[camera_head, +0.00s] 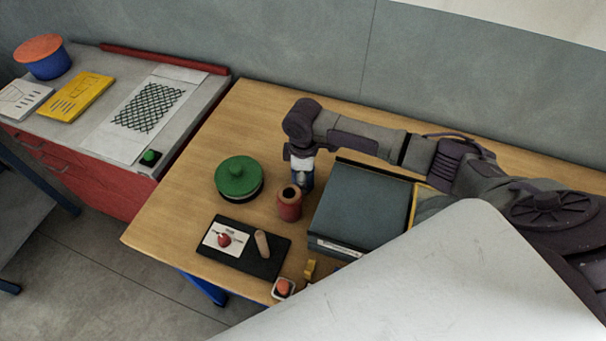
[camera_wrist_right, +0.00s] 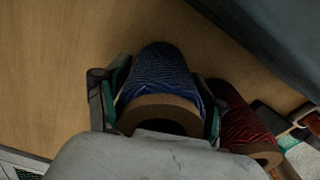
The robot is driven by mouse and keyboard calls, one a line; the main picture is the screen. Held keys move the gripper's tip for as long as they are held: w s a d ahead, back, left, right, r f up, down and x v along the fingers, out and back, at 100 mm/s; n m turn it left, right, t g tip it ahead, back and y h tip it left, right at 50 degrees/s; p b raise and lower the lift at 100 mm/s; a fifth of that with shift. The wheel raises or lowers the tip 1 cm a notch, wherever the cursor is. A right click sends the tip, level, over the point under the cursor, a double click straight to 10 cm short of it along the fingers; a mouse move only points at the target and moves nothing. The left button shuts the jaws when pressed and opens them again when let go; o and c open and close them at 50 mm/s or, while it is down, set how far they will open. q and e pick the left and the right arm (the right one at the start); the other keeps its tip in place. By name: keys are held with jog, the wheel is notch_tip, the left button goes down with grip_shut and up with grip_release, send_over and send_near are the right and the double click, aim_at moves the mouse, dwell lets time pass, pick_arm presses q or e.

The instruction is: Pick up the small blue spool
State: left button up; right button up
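The small blue spool (camera_wrist_right: 160,75) stands upright on the wooden table, with its brown cardboard core end toward the right wrist camera. In the head view it is a small dark blue patch (camera_head: 303,181) below my right gripper (camera_head: 301,165), which points down over it. In the right wrist view the two fingers of my right gripper (camera_wrist_right: 158,98) flank the blue spool on both sides, very close to it. Whether the pads press on it is not clear. My left gripper is in neither view.
A red spool (camera_head: 289,204) stands right beside the blue one; it also shows in the wrist view (camera_wrist_right: 243,125). A grey-blue box (camera_head: 362,205) is close on the right. A green lidded pot (camera_head: 238,178) and a black tray (camera_head: 271,264) are nearby. Bare table lies at the back left.

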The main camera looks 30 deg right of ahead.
jog(key=c, duration=0.4)
jog(key=shift+o, duration=0.2)
jog(key=shift+r, duration=0.1)
